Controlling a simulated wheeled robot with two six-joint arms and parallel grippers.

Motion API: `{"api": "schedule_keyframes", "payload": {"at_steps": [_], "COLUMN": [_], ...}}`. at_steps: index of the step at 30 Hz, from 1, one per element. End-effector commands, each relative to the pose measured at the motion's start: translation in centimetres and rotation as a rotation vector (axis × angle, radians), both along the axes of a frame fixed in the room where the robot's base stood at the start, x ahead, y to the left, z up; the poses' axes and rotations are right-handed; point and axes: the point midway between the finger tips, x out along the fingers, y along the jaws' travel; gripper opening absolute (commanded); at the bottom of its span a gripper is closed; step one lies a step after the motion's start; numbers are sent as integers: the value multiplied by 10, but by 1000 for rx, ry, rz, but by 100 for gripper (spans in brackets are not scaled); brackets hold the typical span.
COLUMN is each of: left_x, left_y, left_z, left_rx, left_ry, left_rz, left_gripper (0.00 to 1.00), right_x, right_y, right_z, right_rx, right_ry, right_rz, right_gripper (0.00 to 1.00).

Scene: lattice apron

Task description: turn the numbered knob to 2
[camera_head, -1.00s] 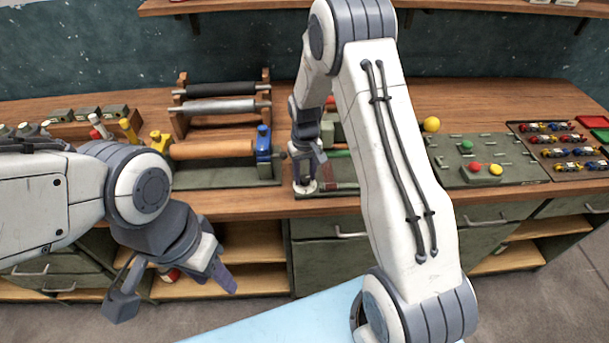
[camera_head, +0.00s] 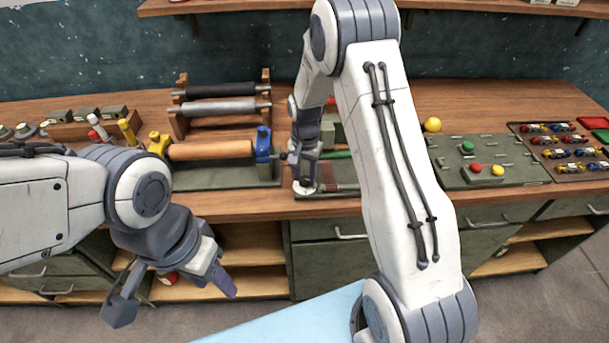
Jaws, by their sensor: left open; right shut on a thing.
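A small round white dial (camera_head: 304,188), which looks like the numbered knob, sits at the front left of a low panel on the bench. My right gripper (camera_head: 304,176) points down over it and is shut on its upper part. The jaws and wrist hide most of the knob, and no number or pointer is readable. My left gripper (camera_head: 172,296) is open and empty, hanging in front of the bench at the lower left, well away from the knob.
A roller board with a tan roller (camera_head: 211,149) and blue clamp (camera_head: 263,144) stands close left of my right gripper. A green panel with coloured buttons (camera_head: 482,161) lies to the right. A light blue surface (camera_head: 285,318) is in front.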

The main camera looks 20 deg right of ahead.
Motion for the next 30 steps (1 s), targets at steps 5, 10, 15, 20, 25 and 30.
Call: {"api": "schedule_keyframes", "payload": {"at_steps": [5,10,15,20,25,30], "left_x": [0,0,0,0,0,0], "left_y": [0,0,0,0,0,0], "left_z": [0,0,0,0,0,0], "left_rx": [0,0,0,0,0,0], "left_ry": [0,0,0,0,0,0], "left_rz": [0,0,0,0,0,0], "left_gripper": [50,50,50,50,50,50], "right_x": [2,2,2,2,1,0], "right_y": [0,0,0,0,0,0], "right_z": [1,2,2,2,1,0], "right_rx": [-1,-1,-1,-1,-1,0], "right_ry": [-6,-6,-6,-6,-5,-1], "right_rz": [-40,-53,-54,-53,-53,-50], "right_gripper": [0,0,0,46,73,73]}}
